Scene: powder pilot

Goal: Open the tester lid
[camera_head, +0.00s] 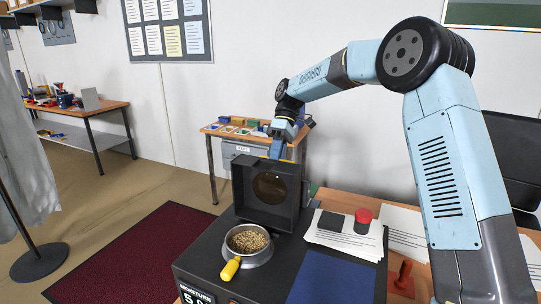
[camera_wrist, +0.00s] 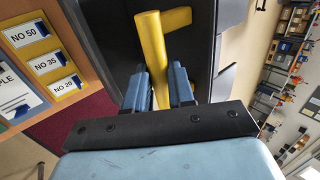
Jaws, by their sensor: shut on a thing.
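The tester (camera_head: 207,258) is a dark grey box with a "MOISTURE" display on its front. Its lid (camera_head: 244,192), a dark square frame with a round window, stands raised and roughly upright at the back of the box. In the wrist view, my gripper (camera_wrist: 158,88) is shut on a yellow bar-shaped handle (camera_wrist: 152,45), with one blue finger on each side. The dark lid (camera_wrist: 120,45) shows behind the handle. In the head view, my gripper (camera_head: 277,149) is at the lid's top edge, and the handle is mostly hidden there.
A metal pan of grain (camera_head: 247,241) with a yellow handle sits on the tester top. Right of it are papers (camera_head: 340,242), a red-capped jar (camera_head: 362,222) and a blue mat (camera_head: 332,278). A side table (camera_head: 215,130) with coloured trays stands behind. A dark red mat (camera_head: 130,255) lies left.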

